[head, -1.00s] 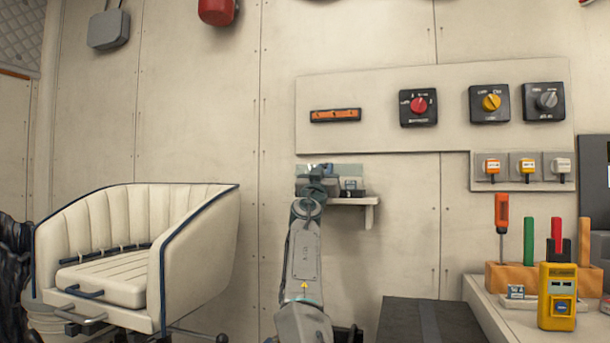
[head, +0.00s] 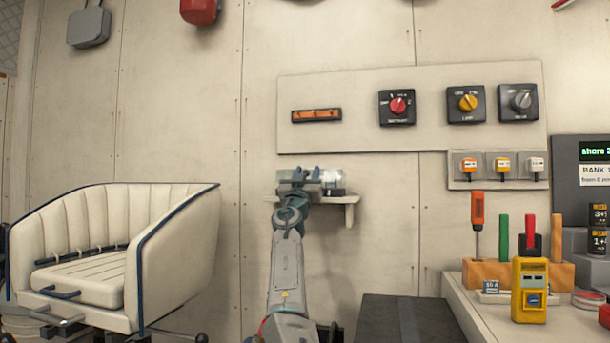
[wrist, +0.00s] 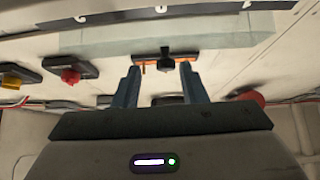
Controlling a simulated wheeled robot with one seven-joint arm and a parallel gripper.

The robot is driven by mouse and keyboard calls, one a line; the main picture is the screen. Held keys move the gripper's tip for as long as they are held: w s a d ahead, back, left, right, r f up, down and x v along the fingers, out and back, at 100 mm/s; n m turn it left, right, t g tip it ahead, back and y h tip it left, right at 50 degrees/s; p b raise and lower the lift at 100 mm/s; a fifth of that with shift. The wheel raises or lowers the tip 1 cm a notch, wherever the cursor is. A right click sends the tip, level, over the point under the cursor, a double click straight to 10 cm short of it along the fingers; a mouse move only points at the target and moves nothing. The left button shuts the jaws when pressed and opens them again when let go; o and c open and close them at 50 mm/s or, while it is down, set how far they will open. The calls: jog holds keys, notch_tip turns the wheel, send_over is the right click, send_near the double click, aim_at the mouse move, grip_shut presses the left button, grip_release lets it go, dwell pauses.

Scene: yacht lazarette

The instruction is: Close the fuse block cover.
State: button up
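A clear-topped dark block (head: 332,182), which may be the fuse block, sits on a small white wall shelf (head: 347,199), right beside my gripper (head: 305,175). My arm hides the shelf's left part. In the wrist view a translucent greenish sheet (wrist: 110,38), likely the cover, spans the area beyond the fingers. My gripper also shows there (wrist: 160,78), fingers apart, with a small black piece (wrist: 167,63) showing between them. I cannot tell whether the fingers touch it.
An orange strip (head: 317,115) and a red-knobbed switch (head: 397,107) are on the wall panel above. A white chair (head: 85,255) stands left. At right, a bench (head: 490,320) holds a yellow meter (head: 529,290) and a wooden tool block (head: 485,273).

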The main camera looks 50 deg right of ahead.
jog(key=shift+w+a+r+p, duration=0.2)
jog(key=shift+w+r+p, duration=0.05)
jog(key=shift+r+p, duration=0.25)
jog(key=s+d+r+p, duration=0.3)
jog(key=s+r, duration=0.7)
jog(key=s, duration=0.1)
jog(key=shift+s+d+p, duration=0.15)
jog(key=shift+s+p, duration=0.05)
jog(key=shift+p, duration=0.1)
